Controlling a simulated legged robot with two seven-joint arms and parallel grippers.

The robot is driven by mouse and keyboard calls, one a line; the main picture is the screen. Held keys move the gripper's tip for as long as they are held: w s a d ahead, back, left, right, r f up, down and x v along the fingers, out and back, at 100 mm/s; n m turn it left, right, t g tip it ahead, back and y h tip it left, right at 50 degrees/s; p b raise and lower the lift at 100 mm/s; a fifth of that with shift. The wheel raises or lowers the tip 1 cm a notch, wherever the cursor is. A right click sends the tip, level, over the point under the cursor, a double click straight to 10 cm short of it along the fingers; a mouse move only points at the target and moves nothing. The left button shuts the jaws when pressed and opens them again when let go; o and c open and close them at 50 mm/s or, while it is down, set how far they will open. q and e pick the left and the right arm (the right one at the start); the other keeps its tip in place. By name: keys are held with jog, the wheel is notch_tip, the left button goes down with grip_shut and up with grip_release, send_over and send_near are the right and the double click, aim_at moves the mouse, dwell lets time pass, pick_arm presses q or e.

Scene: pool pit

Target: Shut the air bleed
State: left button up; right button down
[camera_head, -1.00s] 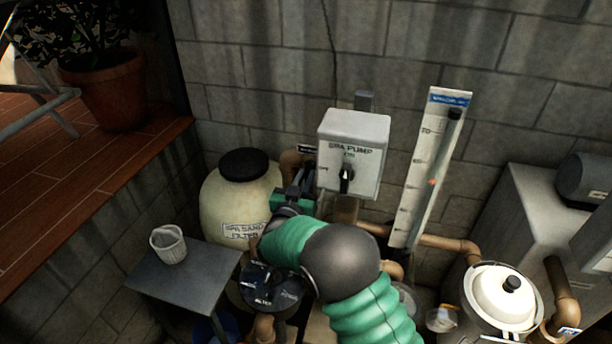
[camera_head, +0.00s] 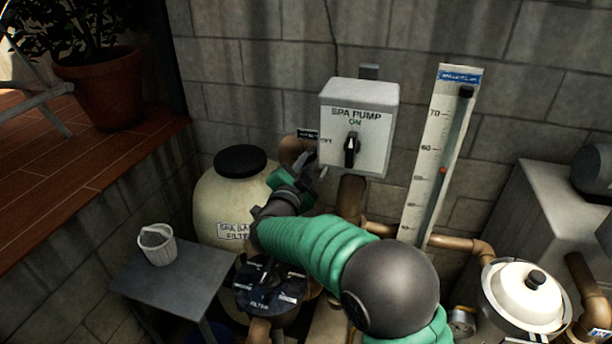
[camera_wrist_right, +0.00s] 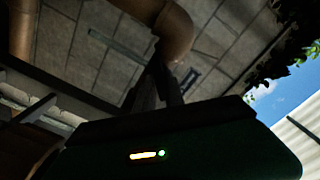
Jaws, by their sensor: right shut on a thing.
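My right gripper (camera_head: 314,174) reaches in beside the brown pipe elbow (camera_head: 296,150), between the sand filter and the spa pump box. It is shut on a small part that I take to be the air bleed's handle; the jaws and the dim light hide most of it. A small dark label (camera_head: 307,134) sits on the wall just above; its text is too small to read. In the right wrist view the dark fingers (camera_wrist_right: 158,88) come together just below the pipe elbow (camera_wrist_right: 172,35). My left gripper is not in view.
The spa pump box (camera_head: 357,125), its switch at ON, hangs close right of the gripper. The cream sand filter (camera_head: 215,200) stands left. The dark filter valve (camera_head: 270,285) lies below my forearm. A grey table (camera_head: 185,275) bears a white basket (camera_head: 157,245). A flow gauge (camera_head: 437,150) stands right.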

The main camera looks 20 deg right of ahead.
jog(key=m+b, duration=0.6)
jog(key=b, duration=0.1)
jog(key=m+b, duration=0.2)
jog(key=b, duration=0.1)
jog(key=shift+f+m+b, duration=0.3)
jog(key=shift+f+m, duration=0.1)
jog(key=shift+r+m, duration=0.1)
jog(key=shift+m, duration=0.2)
jog(key=shift+r, duration=0.2)
jog(key=c, duration=1.3)
grip_release()
jog(key=shift+w, duration=0.1)
